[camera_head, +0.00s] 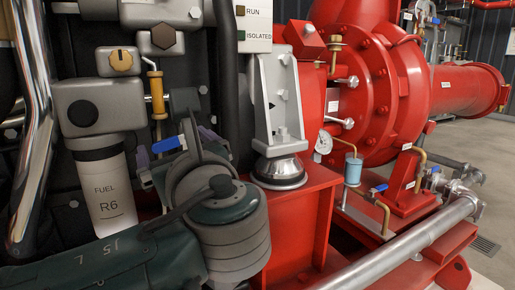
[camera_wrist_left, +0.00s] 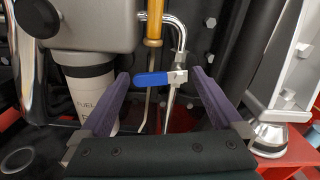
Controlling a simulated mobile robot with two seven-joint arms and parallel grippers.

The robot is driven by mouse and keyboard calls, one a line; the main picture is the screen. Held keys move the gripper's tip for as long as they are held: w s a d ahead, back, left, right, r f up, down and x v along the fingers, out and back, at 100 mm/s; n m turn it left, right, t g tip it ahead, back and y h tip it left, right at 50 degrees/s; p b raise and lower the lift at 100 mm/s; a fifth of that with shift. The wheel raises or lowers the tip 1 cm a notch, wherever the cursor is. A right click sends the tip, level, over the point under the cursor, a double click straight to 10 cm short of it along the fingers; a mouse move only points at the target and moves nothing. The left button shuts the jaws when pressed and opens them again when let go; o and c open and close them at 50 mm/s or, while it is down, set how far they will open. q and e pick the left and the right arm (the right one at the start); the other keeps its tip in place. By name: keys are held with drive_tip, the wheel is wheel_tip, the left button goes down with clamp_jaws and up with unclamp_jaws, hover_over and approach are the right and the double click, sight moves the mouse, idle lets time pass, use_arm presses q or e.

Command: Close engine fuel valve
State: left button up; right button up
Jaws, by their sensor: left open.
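The fuel valve has a blue lever handle (camera_wrist_left: 151,79) on a small metal valve body (camera_wrist_left: 179,76), on a thin pipe beside the fuel filter. The lever lies roughly level in the left wrist view, and it also shows in the head view (camera_head: 167,144). My left gripper (camera_wrist_left: 161,76) is open, its purple fingers on either side of the lever and valve. No contact with the lever is visible. In the head view my left gripper (camera_head: 174,147) is partly hidden behind its own wrist. My right gripper is not in view.
A white fuel filter marked R6 (camera_head: 108,190) hangs left of the valve. A grey mount (camera_head: 280,100) stands to the right on a red frame (camera_head: 308,215). Other blue-handled valves (camera_head: 378,189) are by the red pump.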

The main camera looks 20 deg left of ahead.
use_arm(q)
drive_tip(key=shift+a, duration=0.1)
drive_tip(key=c, duration=1.1)
drive_tip(key=r+m+p, duration=0.1)
drive_tip(key=p, duration=0.3)
drive_tip(key=shift+m+p, duration=0.4)
drive_tip(key=shift+c, duration=0.2)
drive_tip(key=shift+m+p, duration=0.3)
drive_tip(key=shift+p, duration=0.15)
drive_tip(key=shift+f, duration=0.2)
drive_tip(key=o, duration=1.1)
drive_tip(key=shift+o, duration=0.2)
